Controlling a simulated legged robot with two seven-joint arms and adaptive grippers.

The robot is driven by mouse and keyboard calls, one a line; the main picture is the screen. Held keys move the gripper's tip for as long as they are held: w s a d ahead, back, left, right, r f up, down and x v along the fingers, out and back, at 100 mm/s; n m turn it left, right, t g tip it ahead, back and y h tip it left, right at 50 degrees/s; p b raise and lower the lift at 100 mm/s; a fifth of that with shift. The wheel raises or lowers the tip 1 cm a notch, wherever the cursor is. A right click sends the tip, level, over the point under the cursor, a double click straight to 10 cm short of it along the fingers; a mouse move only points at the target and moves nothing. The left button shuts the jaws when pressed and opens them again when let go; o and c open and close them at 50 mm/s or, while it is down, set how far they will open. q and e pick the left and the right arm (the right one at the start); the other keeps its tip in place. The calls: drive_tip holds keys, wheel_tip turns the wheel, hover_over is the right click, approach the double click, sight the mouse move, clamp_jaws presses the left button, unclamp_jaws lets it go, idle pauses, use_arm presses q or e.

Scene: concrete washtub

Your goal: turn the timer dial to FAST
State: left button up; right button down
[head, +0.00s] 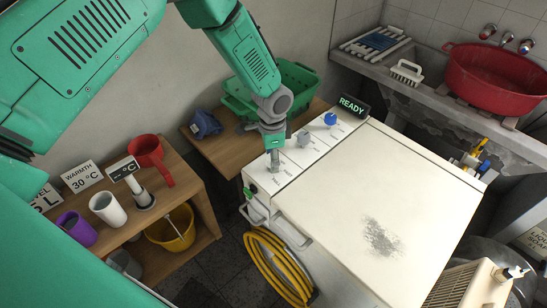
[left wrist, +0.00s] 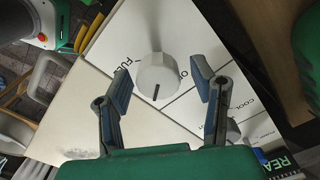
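The white washing machine (head: 370,220) has a control panel along its back left edge. My left gripper (head: 274,153) is over the near left end of that panel. In the left wrist view my left gripper (left wrist: 163,84) is open, with a pale round dial (left wrist: 157,70) between and beyond its fingers. A gap shows on each side, so the fingers look clear of it. The dial has a dark pointer mark; "FULL" and a partly hidden word are printed beside it. A grey knob (head: 303,138) and a blue knob (head: 330,119) sit farther along. I cannot read "FAST" anywhere. My right gripper is not in view.
A display (head: 352,105) reads "READY". A green crate (head: 285,90) stands on a wooden table behind the panel. A wooden shelf (head: 190,200) with cups is at left. A yellow hose (head: 265,265) hangs by the machine's front.

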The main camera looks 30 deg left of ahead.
use_arm(q)
drive_tip(key=shift+r, duration=0.45)
wheel_tip(320, 180, up, 11)
idle(0.3)
drive_tip(key=shift+w, duration=0.1)
